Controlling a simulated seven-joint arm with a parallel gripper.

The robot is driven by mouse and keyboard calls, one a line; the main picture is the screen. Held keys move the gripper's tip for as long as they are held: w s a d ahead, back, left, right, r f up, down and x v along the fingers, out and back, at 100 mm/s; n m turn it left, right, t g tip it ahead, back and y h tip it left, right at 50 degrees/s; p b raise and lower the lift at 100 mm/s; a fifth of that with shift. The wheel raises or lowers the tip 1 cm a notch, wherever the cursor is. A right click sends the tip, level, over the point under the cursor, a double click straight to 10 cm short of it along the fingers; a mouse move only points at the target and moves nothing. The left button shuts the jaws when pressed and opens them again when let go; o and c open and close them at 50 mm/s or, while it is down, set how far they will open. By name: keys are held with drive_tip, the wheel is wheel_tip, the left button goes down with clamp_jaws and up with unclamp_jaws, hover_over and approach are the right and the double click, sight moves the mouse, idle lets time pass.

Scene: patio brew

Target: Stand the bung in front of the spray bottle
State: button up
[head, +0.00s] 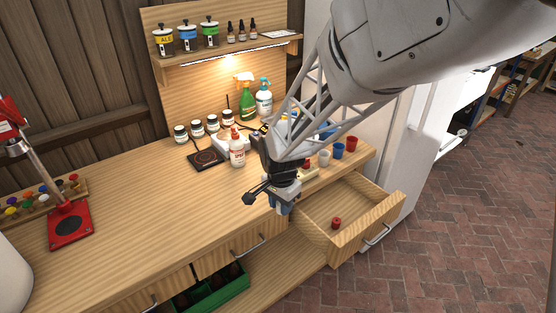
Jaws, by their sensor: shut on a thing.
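The green spray bottle (246,102) with an orange-and-green trigger head stands at the back of the bench, below the lit shelf. A second bottle (264,102), white with a blue head, stands just to its right. My gripper (266,200) is over the front edge of the bench, well in front of the bottles and left of the open drawer. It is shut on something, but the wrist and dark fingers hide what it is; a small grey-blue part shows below. A small red piece (336,223) lies in the drawer (365,224); I cannot tell if it is a bung.
Cups (338,150) stand at right. A red press (68,224) is at left. The front-left bench is clear.

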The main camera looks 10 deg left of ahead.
drive_tip(key=w+a, duration=0.2)
drive_tip(key=w, duration=0.2)
drive_tip(key=w+a+f, duration=0.1)
drive_tip(key=w+a, duration=0.1)
drive_tip(key=w, duration=0.2)
drive_tip(key=w+a, duration=0.2)
drive_tip(key=w, duration=0.3)
drive_tip(key=shift+a+f, duration=0.1)
drive_tip(key=shift+f, duration=0.05)
drive_tip(key=shift+f, duration=1.75)
drive_tip(key=shift+f, duration=0.1)
drive_tip(key=o, duration=0.9)
wheel_tip(320, 180, up, 12)
drive_tip(key=shift+r, duration=0.1)
